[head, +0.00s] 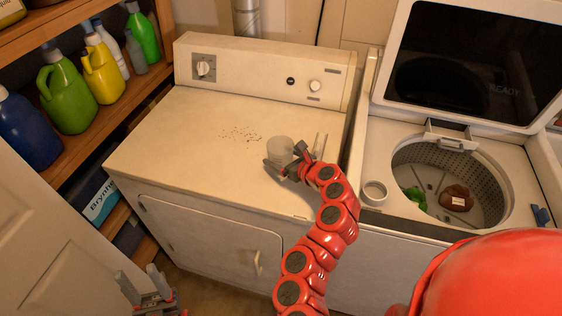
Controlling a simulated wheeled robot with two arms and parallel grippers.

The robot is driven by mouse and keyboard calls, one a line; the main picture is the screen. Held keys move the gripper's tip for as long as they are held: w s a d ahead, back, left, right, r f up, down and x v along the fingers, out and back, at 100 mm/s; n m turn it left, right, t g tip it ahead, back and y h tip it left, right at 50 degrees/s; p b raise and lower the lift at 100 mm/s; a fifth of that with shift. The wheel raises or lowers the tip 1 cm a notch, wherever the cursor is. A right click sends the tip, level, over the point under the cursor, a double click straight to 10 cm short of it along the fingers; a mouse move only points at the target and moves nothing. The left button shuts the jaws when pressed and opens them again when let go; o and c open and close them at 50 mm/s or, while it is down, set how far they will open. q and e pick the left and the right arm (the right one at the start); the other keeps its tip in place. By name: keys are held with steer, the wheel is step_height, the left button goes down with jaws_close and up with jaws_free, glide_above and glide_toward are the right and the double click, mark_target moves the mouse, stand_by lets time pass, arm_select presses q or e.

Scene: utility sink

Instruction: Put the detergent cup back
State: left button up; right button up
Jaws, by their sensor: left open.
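A translucent cup (280,149), which looks like the detergent cup, is over the top of the left-hand machine (190,135). My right gripper (288,165) is right at the cup's near side, with its fingers against or around the lower part. I cannot tell whether they grip it or whether the cup rests on the surface. My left gripper (143,284) is open and empty at the bottom left, low in front of the machine. A round white holder or cup (374,192) sits on the front left corner of the open washer (405,205).
The washer lid (465,60) is raised; green and brown items lie in the drum (487,180). Dark specks (241,134) lie on the left-hand machine. Shelves with several bottles (66,92) stand at the left, beside a white door (45,225). The machine's front left top is clear.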

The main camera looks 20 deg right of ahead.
step_height(320, 180, down, 3)
steer(key=shift+s+r, duration=0.1)
steer(key=shift+r, duration=0.05)
steer(key=o, duration=1.2)
steer(key=shift+c, duration=0.2)
steer(key=shift+r, duration=0.1)
steer(key=shift+s+d+r, duration=0.15)
steer(key=shift+s+d, duration=0.1)
steer(key=shift+s, duration=0.2)
steer(key=b+v, duration=0.1)
steer(key=v, duration=0.7)
steer(key=shift+s+d+r+p, duration=0.2)
steer(key=shift+s+r+p, duration=0.35)
steer(key=shift+p, duration=0.4)
steer(key=shift+p+v, duration=0.5)
steer(key=shift+v, duration=0.3)
steer(key=shift+f, duration=0.25)
